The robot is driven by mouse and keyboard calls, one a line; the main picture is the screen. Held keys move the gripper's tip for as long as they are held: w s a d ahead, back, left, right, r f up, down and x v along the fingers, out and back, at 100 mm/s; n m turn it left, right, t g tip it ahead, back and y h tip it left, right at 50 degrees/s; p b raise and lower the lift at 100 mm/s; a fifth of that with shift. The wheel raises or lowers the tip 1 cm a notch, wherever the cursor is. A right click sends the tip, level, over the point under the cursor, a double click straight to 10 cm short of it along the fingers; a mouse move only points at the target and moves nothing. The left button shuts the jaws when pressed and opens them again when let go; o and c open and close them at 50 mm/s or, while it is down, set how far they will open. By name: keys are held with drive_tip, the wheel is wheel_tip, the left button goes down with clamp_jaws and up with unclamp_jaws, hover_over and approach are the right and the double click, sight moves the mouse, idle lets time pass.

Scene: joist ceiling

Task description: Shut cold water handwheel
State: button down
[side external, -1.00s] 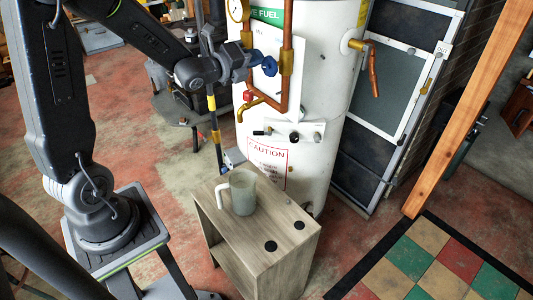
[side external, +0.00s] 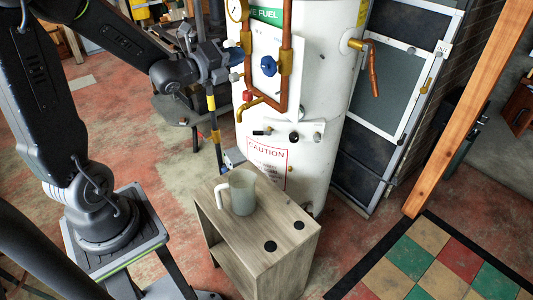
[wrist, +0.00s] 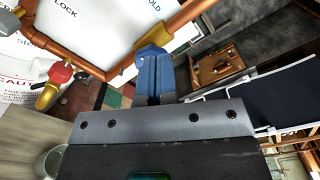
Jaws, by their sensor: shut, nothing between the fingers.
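The blue handwheel (side external: 268,66) sits on the copper pipework at the front of the white tank, seen in the side view.
The white tank (side external: 311,130) carries copper pipes, a gauge (side external: 237,9), a red-handled valve (side external: 248,96) and a brass tap. A wooden stand (side external: 264,262) with a mug (side external: 242,192) stands below. A wooden post (side external: 470,115) rises at right.

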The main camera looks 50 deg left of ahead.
sight(273, 65)
drive_tip(key=w+a+f, duration=0.1)
drive_tip(key=w+f, duration=0.2)
drive_tip(key=w, duration=0.2)
drive_tip(key=shift+w+a+f, duration=0.15)
drive_tip(key=shift+w+f, duration=0.1)
drive_tip(key=shift+w, duration=0.15)
idle(0.3)
